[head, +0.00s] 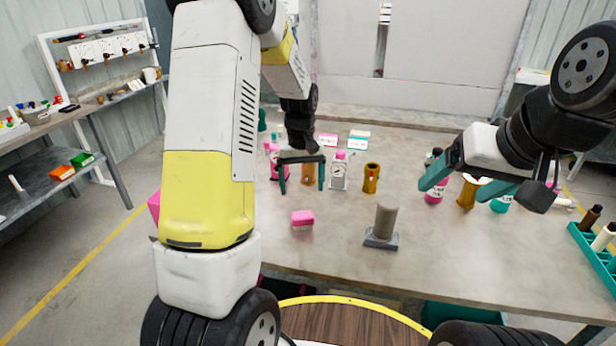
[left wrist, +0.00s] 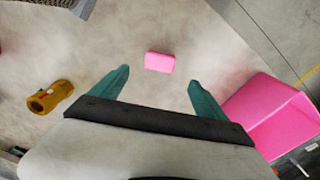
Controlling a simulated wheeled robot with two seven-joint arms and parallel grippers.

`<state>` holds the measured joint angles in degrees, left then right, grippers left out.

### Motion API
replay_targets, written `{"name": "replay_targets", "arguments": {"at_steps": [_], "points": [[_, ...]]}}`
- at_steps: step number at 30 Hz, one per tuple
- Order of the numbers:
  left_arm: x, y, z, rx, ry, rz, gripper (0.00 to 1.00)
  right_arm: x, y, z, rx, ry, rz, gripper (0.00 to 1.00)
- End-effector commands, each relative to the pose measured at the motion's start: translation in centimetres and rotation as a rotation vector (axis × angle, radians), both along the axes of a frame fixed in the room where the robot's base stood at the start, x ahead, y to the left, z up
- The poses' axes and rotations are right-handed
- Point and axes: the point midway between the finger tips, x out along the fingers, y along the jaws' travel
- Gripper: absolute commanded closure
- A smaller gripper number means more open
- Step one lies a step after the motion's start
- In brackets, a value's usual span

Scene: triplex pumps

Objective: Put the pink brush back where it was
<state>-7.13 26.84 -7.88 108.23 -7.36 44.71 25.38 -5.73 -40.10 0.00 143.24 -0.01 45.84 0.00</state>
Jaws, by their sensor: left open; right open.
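The pink brush (head: 302,217) lies on the table, pink on top with a pale underside. It also shows in the left wrist view (left wrist: 159,62), beyond and between the fingertips, apart from them. My left gripper (head: 302,187) is open and empty above the table, behind the brush in the head view; its teal fingers also show in the left wrist view (left wrist: 158,82). My right gripper (head: 466,185) is open over the right side of the table, near bottles, and no object shows held in it.
A grey cylinder on a square base (head: 384,225) stands right of the brush. A brass cylinder (head: 371,178) and pink-topped items (head: 338,170) stand behind. A pink bin (left wrist: 265,112) is at the table's left edge. A teal rack (head: 592,245) is far right. The front middle is clear.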

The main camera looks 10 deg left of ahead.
Motion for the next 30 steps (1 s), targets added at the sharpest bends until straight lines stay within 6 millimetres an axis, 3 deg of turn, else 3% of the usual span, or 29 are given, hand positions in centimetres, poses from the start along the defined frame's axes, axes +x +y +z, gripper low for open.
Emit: {"name": "replay_targets", "arguments": {"at_steps": [5, 9, 15, 19, 24, 30], "points": [[-2.7, -0.3, 6.3, -0.043, -0.092, -0.05, 0.15, 0.0, 0.0, 0.0, 0.0, 0.0, 0.0, 0.19], [-6.7, -0.6, 11.8, -0.077, -0.192, -0.119, 0.15, 0.0, 0.0, 0.0, 0.0, 0.0, 0.0, 0.19], [-13.4, -1.2, 17.5, -0.099, -0.34, -0.225, 0.15, 0.0, 0.0, 0.0, 0.0, 0.0, 0.0, 0.19], [-17.8, -1.5, 19.5, -0.099, -0.433, -0.294, 0.15, 0.0, 0.0, 0.0, 0.0, 0.0, 0.0, 0.19], [-22.0, -1.9, 20.5, -0.087, -0.522, -0.359, 0.15, 0.0, 0.0, 0.0, 0.0, 0.0, 0.0, 0.19], [-23.8, -2.1, 20.6, -0.076, -0.564, -0.393, 0.15, 0.0, 0.0, 0.0, 0.0, 0.0, 0.0, 0.19]]}}
